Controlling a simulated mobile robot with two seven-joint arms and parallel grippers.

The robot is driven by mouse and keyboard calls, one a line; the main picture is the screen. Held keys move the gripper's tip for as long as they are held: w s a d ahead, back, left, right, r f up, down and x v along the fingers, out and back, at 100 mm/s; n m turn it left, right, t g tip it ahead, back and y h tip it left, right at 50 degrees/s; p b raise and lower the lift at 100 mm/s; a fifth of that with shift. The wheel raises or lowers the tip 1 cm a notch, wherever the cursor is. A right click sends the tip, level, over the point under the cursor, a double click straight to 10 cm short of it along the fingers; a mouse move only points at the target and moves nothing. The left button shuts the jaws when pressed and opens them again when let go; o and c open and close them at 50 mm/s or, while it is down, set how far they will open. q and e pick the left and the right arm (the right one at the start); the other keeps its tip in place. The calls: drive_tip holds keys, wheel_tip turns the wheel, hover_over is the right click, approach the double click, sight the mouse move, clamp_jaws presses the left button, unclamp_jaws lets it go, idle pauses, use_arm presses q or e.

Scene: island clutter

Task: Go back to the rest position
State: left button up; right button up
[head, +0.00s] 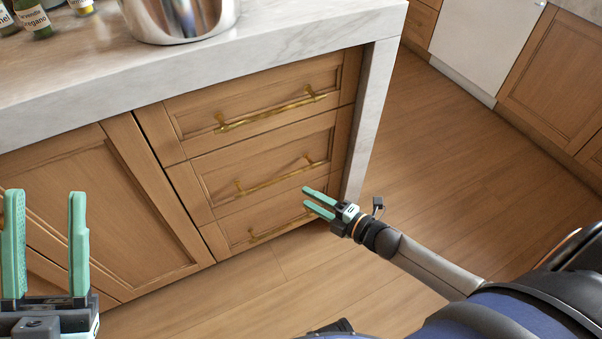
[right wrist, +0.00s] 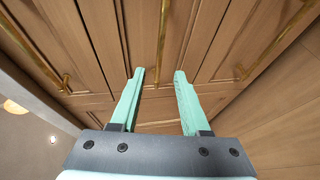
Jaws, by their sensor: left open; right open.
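My left gripper (head: 45,243) is at the lower left of the head view. Its two green fingers point up and stand apart, with nothing between them. My right gripper (head: 312,203) is in front of the island's lowest drawer, near its right end. Its green fingers are apart and empty. In the right wrist view the same gripper (right wrist: 156,95) shows its two fingers spread towards the drawer fronts, with a brass handle (right wrist: 163,35) beyond them. I cannot tell whether the fingers touch the drawer front.
The island's marble top (head: 300,35) carries a steel pot (head: 180,18) and several spice jars (head: 33,18). Below it, brass handles (head: 270,112) stick out from three shut drawers. A marble side panel (head: 375,110) ends the island. Wooden floor (head: 460,150) is clear to the right.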

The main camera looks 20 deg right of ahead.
use_arm(q)
drive_tip(key=shift+r, duration=0.1)
